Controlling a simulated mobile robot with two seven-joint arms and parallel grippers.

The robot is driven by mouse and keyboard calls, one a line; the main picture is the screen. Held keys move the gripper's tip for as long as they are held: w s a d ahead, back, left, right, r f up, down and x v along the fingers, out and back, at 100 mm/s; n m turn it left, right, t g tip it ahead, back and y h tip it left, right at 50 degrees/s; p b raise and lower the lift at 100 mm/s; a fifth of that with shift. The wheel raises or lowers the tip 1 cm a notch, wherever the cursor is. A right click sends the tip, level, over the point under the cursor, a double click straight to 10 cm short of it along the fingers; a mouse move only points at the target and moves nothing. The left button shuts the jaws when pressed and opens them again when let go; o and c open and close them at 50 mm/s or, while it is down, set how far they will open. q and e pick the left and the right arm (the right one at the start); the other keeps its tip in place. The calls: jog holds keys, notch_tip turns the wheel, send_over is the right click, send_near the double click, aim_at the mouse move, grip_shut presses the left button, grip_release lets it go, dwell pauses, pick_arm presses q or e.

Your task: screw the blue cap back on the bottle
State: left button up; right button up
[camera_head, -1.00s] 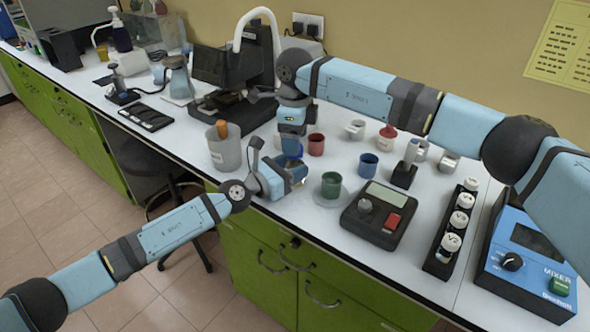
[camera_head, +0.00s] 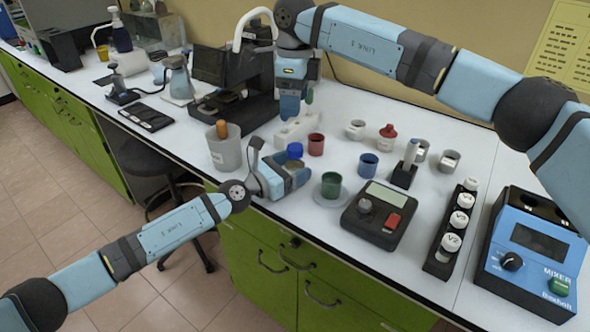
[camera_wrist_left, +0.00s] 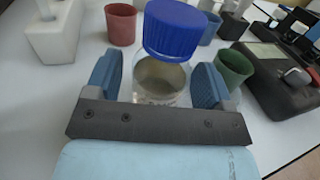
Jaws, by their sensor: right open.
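A white holder (camera_head: 296,131) stands behind the bottle. A grey beaker (camera_head: 225,153) is to the left. Red (camera_head: 316,145), blue (camera_head: 368,164) and green (camera_head: 331,185) cups stand to the right. A black scale (camera_head: 381,215) lies farther right.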

pick_arm(q)
jog(key=shift+s+a, duration=0.25)
jog(key=shift+a, duration=0.2)
jog(key=v, duration=1.2)
jog(key=shift+s+a, duration=0.25)
jog(key=shift+a, duration=0.05)
jog(key=shift+r, duration=0.1)
